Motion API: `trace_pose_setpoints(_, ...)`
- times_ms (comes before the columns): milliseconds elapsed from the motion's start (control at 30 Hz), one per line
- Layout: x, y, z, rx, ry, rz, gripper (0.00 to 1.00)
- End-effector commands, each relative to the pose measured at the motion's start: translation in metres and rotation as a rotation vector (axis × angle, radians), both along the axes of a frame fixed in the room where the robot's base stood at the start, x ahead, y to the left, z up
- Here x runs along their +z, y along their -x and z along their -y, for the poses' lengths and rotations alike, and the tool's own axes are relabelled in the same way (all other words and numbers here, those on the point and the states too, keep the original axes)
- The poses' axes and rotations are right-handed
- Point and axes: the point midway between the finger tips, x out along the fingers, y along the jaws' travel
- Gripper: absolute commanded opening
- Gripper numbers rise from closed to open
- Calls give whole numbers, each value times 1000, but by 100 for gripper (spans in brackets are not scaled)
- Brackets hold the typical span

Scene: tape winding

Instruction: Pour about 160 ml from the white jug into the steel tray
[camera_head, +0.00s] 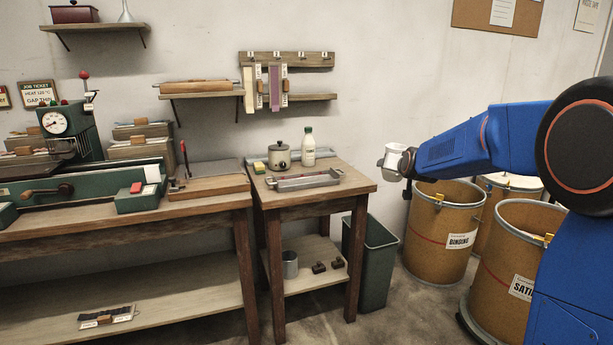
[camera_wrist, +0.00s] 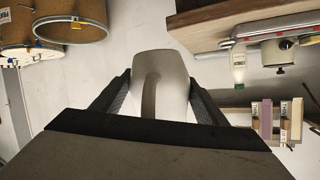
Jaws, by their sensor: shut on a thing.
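The white jug (camera_head: 395,152) is held in my gripper (camera_head: 391,163) in mid-air, right of the small side table. In the wrist view the jug (camera_wrist: 162,78) sits between the two dark fingers of my gripper (camera_wrist: 158,92), with its handle facing the camera. It looks about upright in the head view; its contents cannot be seen. The shallow steel tray (camera_head: 305,184) lies on the small table's top, left of the jug and apart from it. Part of the tray (camera_wrist: 272,35) shows at the upper right of the wrist view.
A lidded pot (camera_head: 279,156), a white bottle (camera_head: 308,147) and a yellow-green sponge (camera_head: 259,168) stand behind the tray on the small table (camera_head: 352,187). A green bin (camera_head: 376,262) and large drums (camera_head: 437,240) stand on the floor nearby.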

Motion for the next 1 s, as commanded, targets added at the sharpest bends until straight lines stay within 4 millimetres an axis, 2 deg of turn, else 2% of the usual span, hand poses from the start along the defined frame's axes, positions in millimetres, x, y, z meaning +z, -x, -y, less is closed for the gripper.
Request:
trace_pose_setpoints(33, -2, -1, -17, 19, -2, 2, 29)
trace_pose_setpoints(100, -5, -1, -38, 41, -1, 1, 29)
trace_pose_setpoints(600, -33, 12, -185, 195, 4, -1, 29)
trace_pose_setpoints(800, -42, 22, -230, 239, 8, -3, 29)
trace_pose_setpoints(1000, -47, 27, -251, 260, 11, -4, 29)
